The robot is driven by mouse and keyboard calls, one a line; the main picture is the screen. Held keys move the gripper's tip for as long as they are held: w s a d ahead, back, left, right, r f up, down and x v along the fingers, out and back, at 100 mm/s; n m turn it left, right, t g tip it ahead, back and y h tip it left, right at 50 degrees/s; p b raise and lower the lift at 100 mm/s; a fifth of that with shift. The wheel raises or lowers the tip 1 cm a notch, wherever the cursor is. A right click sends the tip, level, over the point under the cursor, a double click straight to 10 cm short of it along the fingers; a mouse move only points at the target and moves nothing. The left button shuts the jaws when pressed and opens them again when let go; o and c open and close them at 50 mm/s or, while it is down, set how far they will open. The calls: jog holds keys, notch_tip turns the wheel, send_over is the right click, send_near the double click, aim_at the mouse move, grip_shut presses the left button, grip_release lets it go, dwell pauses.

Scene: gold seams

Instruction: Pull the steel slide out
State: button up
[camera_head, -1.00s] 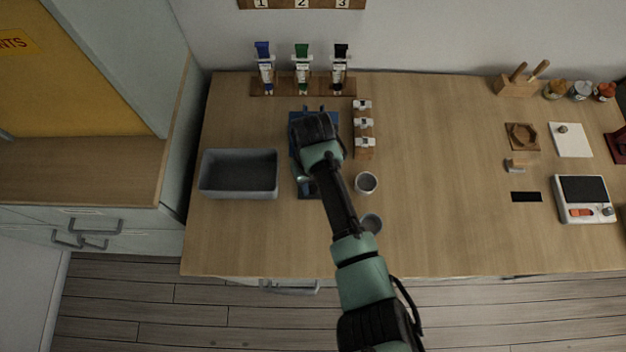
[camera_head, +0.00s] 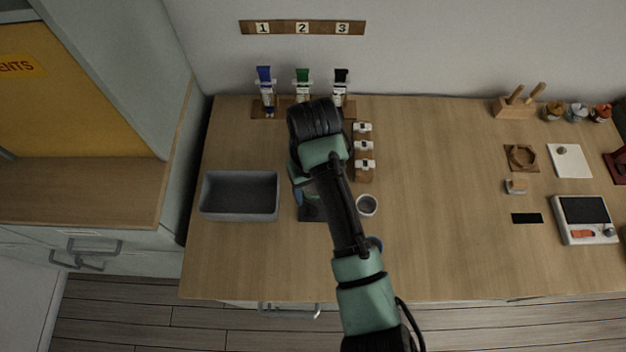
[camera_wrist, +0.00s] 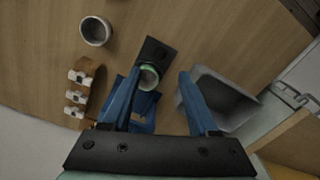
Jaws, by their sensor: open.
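A dark grey plate (camera_wrist: 157,49), which looks like the steel slide, sticks out from a blue device (camera_wrist: 144,118) in the wrist view. A round green-rimmed cup or ring (camera_wrist: 148,76) sits at the plate's inner end. The plate's end (camera_head: 310,214) also shows in the head view, left of my arm. My gripper (camera_wrist: 160,76) is open, its two blue fingers apart above the device. The green ring appears between the fingers, nearer the left one; I cannot tell that either finger touches anything. In the head view my wrist hides most of the device.
A grey bin (camera_head: 240,196) stands left of the device. A small holder row (camera_head: 364,159) and a white cup (camera_head: 367,205) stand close on its right. Coloured tubes (camera_head: 303,88) hang behind.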

jog(key=shift+r, duration=1.85)
jog(key=w+a+r+t+y, duration=0.15)
jog(key=w+r+t, duration=0.35)
jog(key=r, duration=0.5)
jog(key=w+a+r+t+y, duration=0.1)
jog(key=w+a+r+t, duration=0.25)
jog(key=r, duration=0.75)
jog(key=w+a+r+t+y, duration=0.1)
jog(key=w+r+t, duration=0.45)
jog(key=r, duration=0.45)
jog(key=s+d+r+m+t, duration=0.1)
jog(key=s+r+t, duration=0.25)
jog(key=r, duration=0.55)
jog(key=s+d+r+m+t, duration=0.1)
jog(key=s+r+t, duration=0.25)
jog(key=r, duration=0.55)
jog(key=s+d+r+m+t+h, duration=0.2)
jog(key=s+r+t, duration=0.4)
jog(key=s+r, duration=0.4)
jog(key=shift+s+d+r+m+h, duration=0.3)
jog(key=shift+d+r+h, duration=0.5)
jog(key=shift+d, duration=0.35)
jog(key=shift+w, duration=0.1)
jog(key=shift+c, duration=0.7)
jog(key=shift+f, duration=0.1)
